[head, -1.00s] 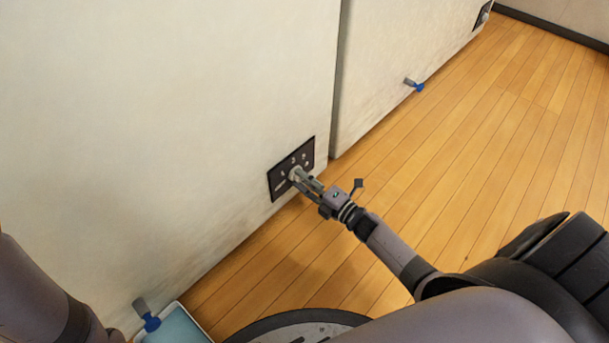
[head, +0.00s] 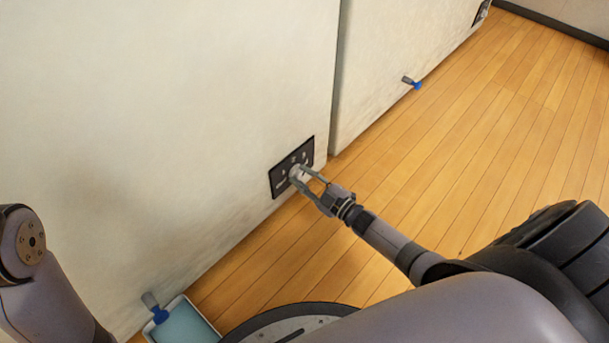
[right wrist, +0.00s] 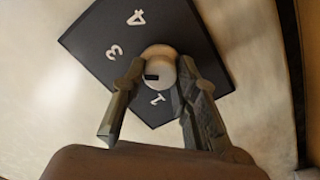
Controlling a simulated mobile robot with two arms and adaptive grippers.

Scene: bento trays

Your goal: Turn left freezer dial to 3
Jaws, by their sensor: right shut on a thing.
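The left freezer dial (right wrist: 159,68) is a round, pale knob with a short black mark, set on a black plate (right wrist: 92,38) with white numbers. In the right wrist view I read 4, 3 and 1 on the plate. The mark lies on the knob's left side in that view, between the 3 and the 1. In the head view the plate (head: 277,181) is low on the freezer's front. My right gripper (head: 299,174) is shut on the dial, with one finger on each side of it. My left gripper is out of view.
A second freezer (head: 390,60) stands to the right, with its own dark dial plate (head: 482,12). A blue-tipped tap (head: 412,83) sticks out low on it. Another blue tap (head: 155,310) sits above a light-blue tray (head: 190,325).

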